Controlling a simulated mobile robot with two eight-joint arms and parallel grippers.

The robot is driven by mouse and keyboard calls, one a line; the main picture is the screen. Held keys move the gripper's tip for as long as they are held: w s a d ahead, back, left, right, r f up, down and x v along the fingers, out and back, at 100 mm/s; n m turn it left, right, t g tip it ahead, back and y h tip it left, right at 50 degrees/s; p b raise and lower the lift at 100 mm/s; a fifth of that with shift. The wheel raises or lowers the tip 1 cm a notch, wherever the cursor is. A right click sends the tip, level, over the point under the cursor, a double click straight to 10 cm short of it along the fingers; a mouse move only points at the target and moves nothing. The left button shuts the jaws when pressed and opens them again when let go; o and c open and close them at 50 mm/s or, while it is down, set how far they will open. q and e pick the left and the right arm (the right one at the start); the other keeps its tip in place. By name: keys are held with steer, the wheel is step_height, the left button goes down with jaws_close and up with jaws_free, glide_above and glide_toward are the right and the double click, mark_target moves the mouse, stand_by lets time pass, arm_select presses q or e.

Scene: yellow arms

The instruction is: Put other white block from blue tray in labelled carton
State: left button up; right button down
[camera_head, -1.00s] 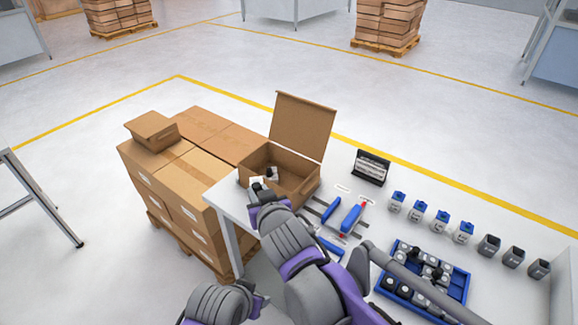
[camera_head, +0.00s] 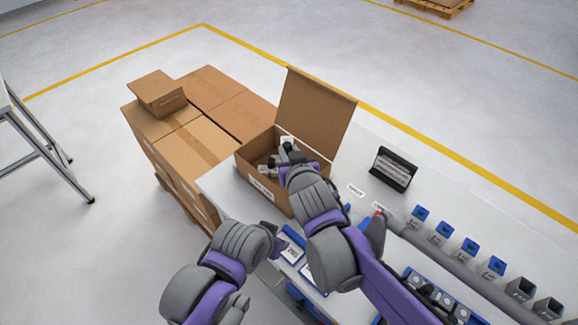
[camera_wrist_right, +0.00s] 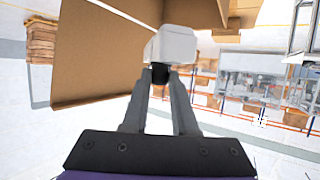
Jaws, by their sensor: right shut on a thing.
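The labelled carton (camera_head: 250,178) stands open on the table, with its lid raised at the back and a white label on its front. My right gripper (camera_head: 284,158) is over the carton's opening. In the right wrist view the right gripper (camera_wrist_right: 162,85) is shut on a white block (camera_wrist_right: 175,44) with a dark lower part. A grey-and-dark item (camera_head: 266,166) shows inside the carton, left of the gripper. The blue tray (camera_head: 408,271) is at the lower right, partly hidden by my right arm, with several blocks in it. My left gripper (camera_head: 277,240) is by the table's front edge; its fingers are unclear.
Stacked closed cartons (camera_head: 190,150) stand on a pallet left of the table. A black card holder (camera_head: 394,169) is right of the carton. Several small grey bins (camera_head: 467,250), some with blue tops, line the right side. Blue-edged cards (camera_head: 291,250) lie near the front.

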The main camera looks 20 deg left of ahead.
arm_select(q)
steer(key=shift+f, duration=0.35)
arm_select(e)
steer(key=shift+w+f, duration=0.1)
steer(key=shift+f, duration=2.45)
arm_select(q)
steer(key=shift+f+b, duration=0.1)
steer(key=shift+b, duration=0.2)
arm_select(e)
steer(key=shift+f, duration=0.1)
arm_select(q)
steer(key=shift+s+f+b, duration=0.25)
steer(key=shift+f+b, duration=0.1)
steer(key=shift+f, duration=0.15)
arm_select(e)
steer(key=shift+f, duration=0.55)
steer(key=c, duration=0.7)
jaws_free()
steer(key=shift+w, duration=0.1)
steer(key=shift+r, duration=0.1)
